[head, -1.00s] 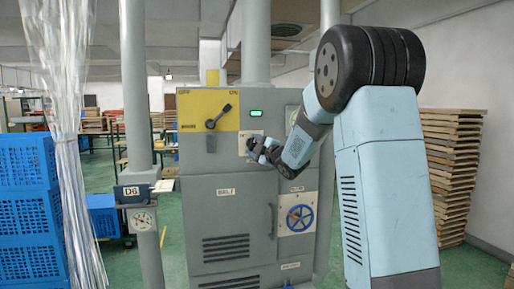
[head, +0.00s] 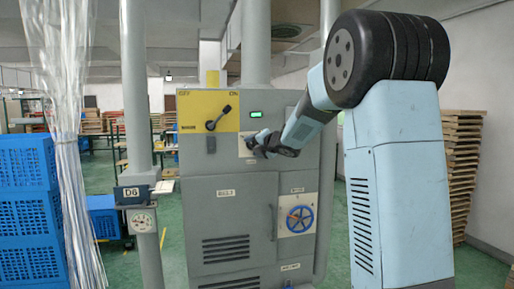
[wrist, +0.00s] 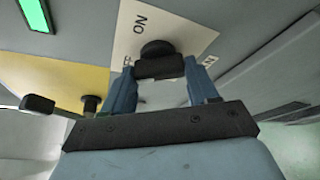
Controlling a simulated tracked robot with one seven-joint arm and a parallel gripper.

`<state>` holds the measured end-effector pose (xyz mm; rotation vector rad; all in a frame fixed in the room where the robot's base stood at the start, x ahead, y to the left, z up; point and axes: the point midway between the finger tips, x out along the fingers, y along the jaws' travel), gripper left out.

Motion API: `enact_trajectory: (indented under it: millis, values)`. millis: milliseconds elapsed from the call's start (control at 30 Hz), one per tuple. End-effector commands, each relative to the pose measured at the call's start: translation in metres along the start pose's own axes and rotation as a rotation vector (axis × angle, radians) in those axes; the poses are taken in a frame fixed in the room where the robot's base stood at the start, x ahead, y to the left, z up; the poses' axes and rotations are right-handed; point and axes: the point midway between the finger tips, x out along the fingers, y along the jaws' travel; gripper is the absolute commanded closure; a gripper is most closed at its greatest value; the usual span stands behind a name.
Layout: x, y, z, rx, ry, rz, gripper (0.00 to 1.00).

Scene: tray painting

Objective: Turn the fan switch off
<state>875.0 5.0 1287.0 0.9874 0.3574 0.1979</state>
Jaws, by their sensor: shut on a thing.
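A cream switch plate (head: 242,147) sits on the grey cabinet front, below the green light. In the wrist view the plate (wrist: 181,30) reads ON; its other lettering is partly hidden behind my fingers. A black switch knob (wrist: 158,62) stands out from it. My gripper (wrist: 161,80) has its two blue fingers on either side of the knob, shut on it. In the head view my gripper (head: 254,143) is at the plate and covers the knob. I cannot tell which marking the knob points to.
The grey cabinet (head: 225,215) also carries a yellow panel (head: 190,108) with a black lever (head: 218,118) tilted up right towards ON, a lit green indicator (head: 256,114) and a blue handwheel (head: 299,218). A post (head: 140,90) and blue crates (head: 28,210) stand at left.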

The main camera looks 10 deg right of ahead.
Motion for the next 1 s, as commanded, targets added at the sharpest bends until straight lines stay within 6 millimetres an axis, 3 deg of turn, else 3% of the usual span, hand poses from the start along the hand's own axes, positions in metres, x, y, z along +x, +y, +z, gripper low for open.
enact_trajectory:
  millis: [400, 967, 1000]
  values:
    - [0.0020, -0.0028, -0.0057, -0.185, 0.010, -0.081, 0.72]
    - [0.0017, -0.0039, -0.0046, -0.212, 0.008, -0.095, 0.72]
    - [0.0017, -0.0040, -0.0046, -0.212, 0.008, -0.095, 0.41]
